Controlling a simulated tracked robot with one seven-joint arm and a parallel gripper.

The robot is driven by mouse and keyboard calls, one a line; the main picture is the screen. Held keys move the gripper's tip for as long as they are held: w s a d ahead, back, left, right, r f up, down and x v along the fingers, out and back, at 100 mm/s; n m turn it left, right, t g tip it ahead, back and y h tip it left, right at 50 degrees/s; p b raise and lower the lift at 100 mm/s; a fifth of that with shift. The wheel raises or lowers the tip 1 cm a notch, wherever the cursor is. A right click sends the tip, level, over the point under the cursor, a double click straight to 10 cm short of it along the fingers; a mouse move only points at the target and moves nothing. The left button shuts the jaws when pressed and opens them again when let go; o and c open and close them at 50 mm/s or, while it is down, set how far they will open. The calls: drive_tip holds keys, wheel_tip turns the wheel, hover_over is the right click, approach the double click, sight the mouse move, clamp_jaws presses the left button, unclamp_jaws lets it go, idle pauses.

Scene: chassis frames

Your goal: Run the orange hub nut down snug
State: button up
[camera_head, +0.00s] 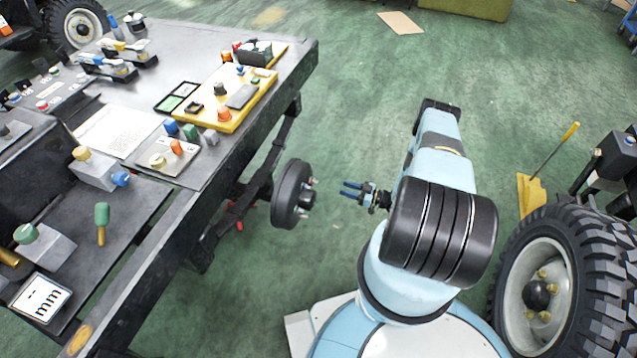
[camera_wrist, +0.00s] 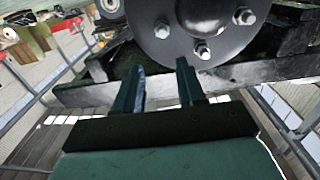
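The dark round wheel hub (camera_head: 288,194) faces right off the bench's side, with studs or nuts standing out of its face. The hub face also shows at the top of the wrist view (camera_wrist: 228,50), cut by the frame edge, with three silver-grey nuts or studs visible; one is the lower one (camera_wrist: 202,48). I cannot make out an orange nut on the hub. My gripper (camera_head: 350,189) is to the right of the hub, apart from it and pointing at it. Its two fingers (camera_wrist: 160,72) are spread with nothing between them, below the hub's lower nuts in the wrist view.
The dark workbench (camera_head: 225,165) fills the left, with a yellow board (camera_head: 243,108) and a small tray with coloured pegs, including an orange one (camera_head: 176,147). A big tyre (camera_head: 585,270) and a yellow dustpan (camera_head: 530,195) stand at right.

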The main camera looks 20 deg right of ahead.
sight(312, 181)
drive_tip(key=x, duration=1.3)
drive_tip(key=shift+a, duration=0.45)
